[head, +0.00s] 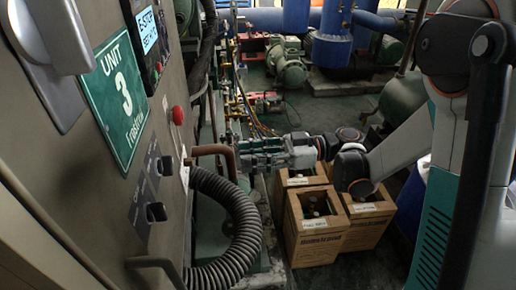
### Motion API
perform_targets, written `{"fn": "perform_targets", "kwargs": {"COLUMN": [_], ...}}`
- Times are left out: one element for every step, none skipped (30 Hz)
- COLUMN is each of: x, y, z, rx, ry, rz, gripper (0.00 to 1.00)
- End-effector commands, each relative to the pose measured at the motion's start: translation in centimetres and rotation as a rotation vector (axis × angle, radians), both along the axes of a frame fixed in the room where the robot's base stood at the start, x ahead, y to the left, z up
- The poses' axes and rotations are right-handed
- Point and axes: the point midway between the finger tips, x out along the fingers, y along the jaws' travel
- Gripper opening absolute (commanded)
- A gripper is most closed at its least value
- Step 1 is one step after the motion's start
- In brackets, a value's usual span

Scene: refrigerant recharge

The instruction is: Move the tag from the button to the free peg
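A red button (178,115) sticks out of the grey cabinet panel at the left. I cannot make out a tag hanging on it. A small pale patch (185,177) shows lower down by the panel edge; I cannot tell what it is. No peg can be picked out clearly. My gripper (245,154) is in the middle of the view, pointing left toward the cabinet, right of the button and slightly lower. Its fingers lie near the end of a copper-coloured pipe (214,150). They are small and seen from the side, so their opening and anything between them are unclear.
The panel carries a green Unit 3 plate (119,92), an E-STOP label (147,31) and black switches (151,190). A black corrugated hose (238,235) curves below my gripper. Pumps and blue tanks fill the back.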

Motion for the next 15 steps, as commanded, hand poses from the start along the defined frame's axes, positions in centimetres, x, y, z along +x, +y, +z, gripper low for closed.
{"fn": "perform_targets", "kwargs": {"x": [0.1, 0.1, 0.0, 0.0, 0.0, -0.1, -0.1, -0.2, -0.2, -0.3, -0.3, -0.4, -0.4, -0.5, -0.5], "y": [-0.1, -0.1, 0.0, 0.2, 0.4, 0.9, 1.3, 1.7, 2.4, 3.0, 3.6, 4.5, 5.2, 5.9, 6.7], "z": [0.0, 0.0, 0.0, 0.0, 0.0, 0.1, 0.1, 0.1, 0.1, 0.1, 0.1, 0.1, 0.1, 0.1, 0.1], "rx": [0.014, 0.019, 0.024, 0.027, 0.028, 0.028, 0.028, 0.028, 0.028, 0.028, 0.027, 0.027, 0.027, 0.027, 0.027], "ry": [-0.014, -0.020, -0.026, -0.029, -0.030, -0.031, -0.031, -0.031, -0.030, -0.030, -0.030, -0.029, -0.029, -0.029, -0.029], "rz": [0.005, 0.007, 0.010, 0.012, 0.013, 0.015, 0.015, 0.015, 0.016, 0.017, 0.016, 0.017, 0.016, 0.017, 0.016], "gripper": [0.34, 0.34, 0.34, 0.34, 0.34, 0.34, 0.34, 0.34, 0.34, 0.34, 0.34, 0.34, 0.34, 0.34, 0.34]}}
